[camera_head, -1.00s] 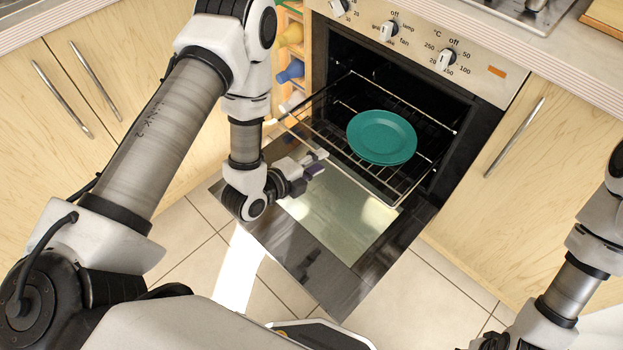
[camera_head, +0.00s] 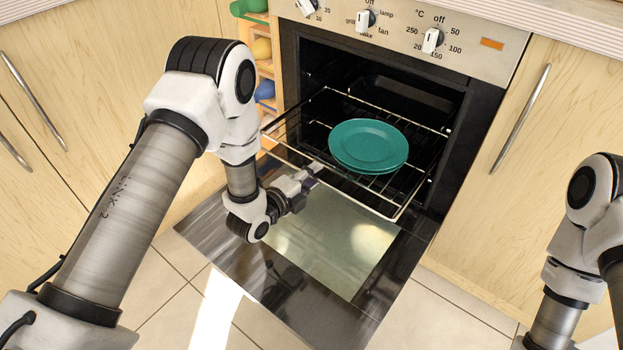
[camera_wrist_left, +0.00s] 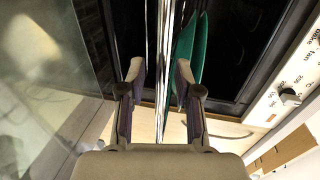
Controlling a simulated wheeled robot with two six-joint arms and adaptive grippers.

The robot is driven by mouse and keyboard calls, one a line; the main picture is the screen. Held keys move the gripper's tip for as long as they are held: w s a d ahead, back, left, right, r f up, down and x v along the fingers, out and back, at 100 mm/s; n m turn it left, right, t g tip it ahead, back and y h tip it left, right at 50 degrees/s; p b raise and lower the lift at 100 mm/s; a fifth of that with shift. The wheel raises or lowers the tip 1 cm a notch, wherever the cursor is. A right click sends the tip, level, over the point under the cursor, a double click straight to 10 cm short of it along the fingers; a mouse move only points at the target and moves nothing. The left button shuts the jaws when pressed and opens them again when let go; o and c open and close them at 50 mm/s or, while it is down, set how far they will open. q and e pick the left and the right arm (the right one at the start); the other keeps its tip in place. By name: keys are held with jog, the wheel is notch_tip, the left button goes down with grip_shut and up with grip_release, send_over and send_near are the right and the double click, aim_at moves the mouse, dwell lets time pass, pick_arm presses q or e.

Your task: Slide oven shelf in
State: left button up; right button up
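The wire oven shelf (camera_head: 358,198) is partly pulled out of the oven (camera_head: 462,140), above the lowered oven door (camera_head: 372,300). A teal plate (camera_head: 368,146) rests on the shelf. In the head view my left gripper (camera_head: 313,172) is at the shelf's front rail. In the left wrist view its two fingers (camera_wrist_left: 159,78) are apart, with the shelf's wires (camera_wrist_left: 163,40) running between them. The plate shows edge-on there (camera_wrist_left: 188,60), beside the right finger. I cannot tell whether the fingers touch the rail. My right arm shows at the lower right, but its gripper is out of frame.
A rack with colored bottles (camera_head: 264,50) stands left of the oven. Wooden cabinets with metal handles (camera_head: 520,118) flank it. Oven knobs (camera_head: 432,40) are above the opening. Tiled floor lies in front of the door.

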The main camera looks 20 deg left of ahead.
pick_arm(q)
grip_shut()
